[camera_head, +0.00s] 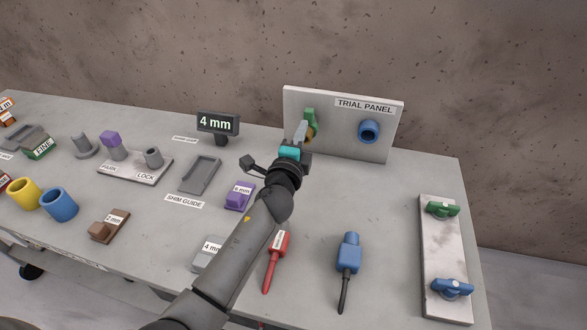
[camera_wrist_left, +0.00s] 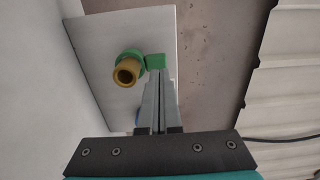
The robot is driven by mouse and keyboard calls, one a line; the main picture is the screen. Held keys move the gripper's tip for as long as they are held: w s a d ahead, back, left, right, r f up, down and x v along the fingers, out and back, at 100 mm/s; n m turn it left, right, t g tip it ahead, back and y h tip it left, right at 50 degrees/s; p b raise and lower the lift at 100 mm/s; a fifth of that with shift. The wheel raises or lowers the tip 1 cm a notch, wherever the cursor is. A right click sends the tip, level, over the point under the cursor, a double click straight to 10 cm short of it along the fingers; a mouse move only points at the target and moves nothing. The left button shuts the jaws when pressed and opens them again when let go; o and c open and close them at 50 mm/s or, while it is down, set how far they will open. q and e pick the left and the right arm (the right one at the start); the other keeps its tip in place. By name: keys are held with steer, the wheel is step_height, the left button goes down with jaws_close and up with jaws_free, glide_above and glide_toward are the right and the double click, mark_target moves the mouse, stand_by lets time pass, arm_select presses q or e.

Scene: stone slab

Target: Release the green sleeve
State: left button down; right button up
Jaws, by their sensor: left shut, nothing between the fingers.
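The green sleeve (camera_head: 310,116) is on the left part of the upright trial panel (camera_head: 345,103). In the left wrist view the green sleeve (camera_wrist_left: 155,61) surrounds a brass-coloured tube (camera_wrist_left: 126,73), and its green block sticks out to the right. My left gripper (camera_head: 301,132) is in front of the sleeve. Its fingers (camera_wrist_left: 155,78) are shut together with nothing between them, and the tips are at the lower edge of the green block. I cannot tell whether they touch it. My right gripper is not in view.
A blue ring fitting (camera_head: 368,131) is on the panel's right side. A plate with green and blue knobs (camera_head: 443,250) lies at the right. Blocks, a shim tray (camera_head: 200,174) and cups fill the left.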

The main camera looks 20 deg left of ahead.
arm_select(q)
steer(key=s, duration=1)
steer(key=shift+s, duration=0.3)
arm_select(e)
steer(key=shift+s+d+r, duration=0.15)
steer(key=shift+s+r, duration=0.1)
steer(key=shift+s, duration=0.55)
